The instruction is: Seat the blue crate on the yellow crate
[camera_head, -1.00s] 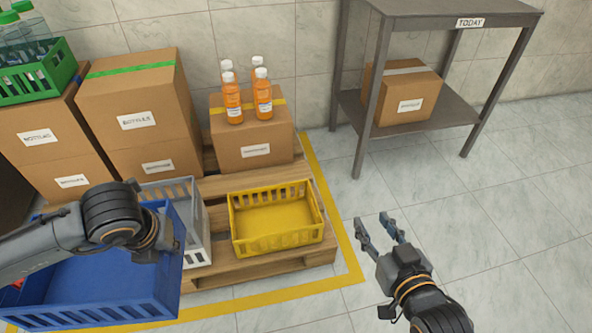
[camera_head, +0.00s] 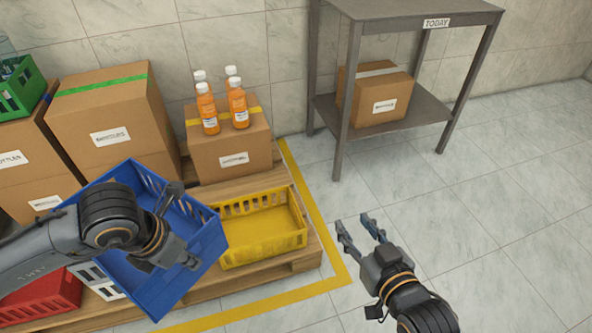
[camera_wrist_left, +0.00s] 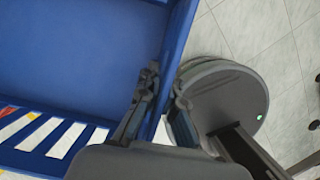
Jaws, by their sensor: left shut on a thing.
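The blue crate (camera_head: 178,283) hangs in the air at the left of the head view, tilted and turned, its right side in front of the yellow crate's left edge. My left gripper (camera_wrist_left: 160,100) is shut on a wall of the blue crate, as the left wrist view shows. The crate's empty inside (camera_wrist_left: 80,50) fills the left of that view. The yellow crate (camera_head: 262,242) stands empty on the wooden pallet, right of the blue crate; its left part is partly hidden. My right gripper (camera_head: 360,228) is open and empty over the floor at the right.
Cardboard boxes (camera_head: 112,115) stand at the pallet's back, one with several orange bottles (camera_head: 238,105) on top. A red crate (camera_head: 40,300) and a mostly hidden white crate (camera_head: 98,283) lie at the left. A metal table (camera_head: 410,12) stands at the back right. Floor at right is clear.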

